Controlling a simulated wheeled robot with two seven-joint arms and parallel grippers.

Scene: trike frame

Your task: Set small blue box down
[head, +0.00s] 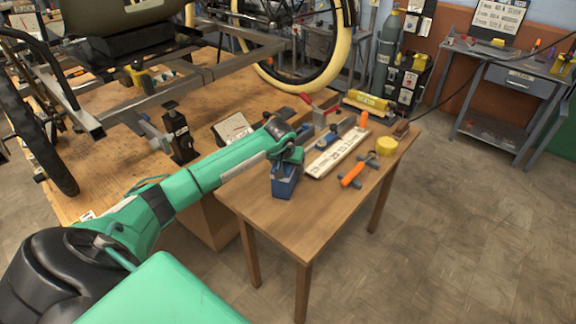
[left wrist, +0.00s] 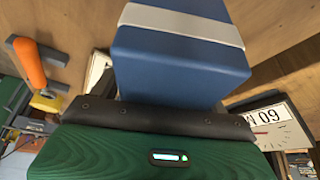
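The small blue box (head: 286,183) is over the near-left part of the small wooden table (head: 300,222). My left gripper (head: 287,163) comes down on its top and is shut on it. In the left wrist view, the box (left wrist: 180,60) with a pale band around it sits right at the gripper's dark front edge; the fingertips are hidden there. I cannot tell whether the box's underside touches the tabletop. My right gripper is not in view.
On the table, right of the box, are a white level-like bar (head: 338,153), an orange-handled tool (head: 353,174) and a yellow roll (head: 386,146). A large workbench (head: 95,180) with a metal trike frame stands at left. The table's near-left corner is bare.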

